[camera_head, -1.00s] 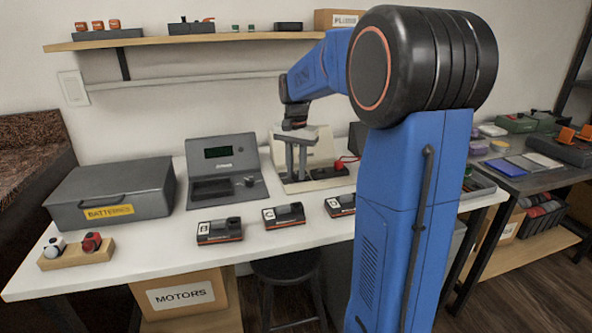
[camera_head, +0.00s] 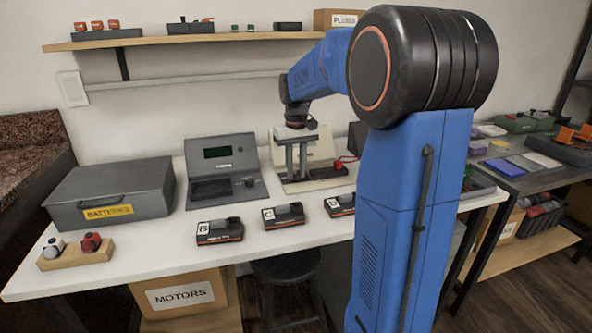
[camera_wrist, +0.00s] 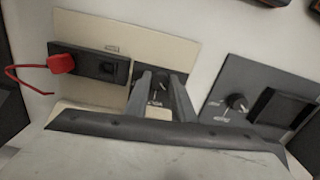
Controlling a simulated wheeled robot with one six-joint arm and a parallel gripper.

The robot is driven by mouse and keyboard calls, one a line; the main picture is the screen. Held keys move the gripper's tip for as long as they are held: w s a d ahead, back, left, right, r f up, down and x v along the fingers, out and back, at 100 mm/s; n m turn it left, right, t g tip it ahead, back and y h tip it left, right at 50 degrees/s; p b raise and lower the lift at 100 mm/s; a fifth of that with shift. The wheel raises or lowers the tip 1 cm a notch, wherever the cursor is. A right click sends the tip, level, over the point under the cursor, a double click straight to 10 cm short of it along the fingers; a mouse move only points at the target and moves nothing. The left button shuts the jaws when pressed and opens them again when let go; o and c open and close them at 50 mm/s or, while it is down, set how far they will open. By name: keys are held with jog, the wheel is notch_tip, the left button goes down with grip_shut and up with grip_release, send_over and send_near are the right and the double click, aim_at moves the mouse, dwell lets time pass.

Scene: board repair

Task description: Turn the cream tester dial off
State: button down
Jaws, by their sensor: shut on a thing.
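The cream tester (camera_head: 318,147) stands on the white bench right of the grey tester. In the wrist view its cream panel (camera_wrist: 70,28) spreads across the left and middle. The cream tester dial (camera_wrist: 162,86) sits in a dark plate, between the fingers of my gripper (camera_wrist: 161,94). My gripper (camera_head: 296,165) reaches down to the dial and is shut on it. The fingers partly hide the dial, and I cannot tell its exact setting. A red plug with a red lead (camera_wrist: 61,63) sits at the black socket block on the tester's other end.
The grey tester (camera_head: 222,152), with its own dial (camera_wrist: 237,103), stands close beside. Black modules B (camera_head: 220,231), C (camera_head: 284,216) and another lie along the bench front. A grey batteries case (camera_head: 112,187) and a wooden block (camera_head: 77,258) are at left. Bench space between is clear.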

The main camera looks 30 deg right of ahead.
aim_at(296, 174)
jog(key=shift+n, duration=0.8)
jog(key=c, duration=1.5)
grip_release()
jog(key=shift+r, duration=0.1)
notch_tip(296, 174, up, 17)
jog(key=shift+r, duration=0.1)
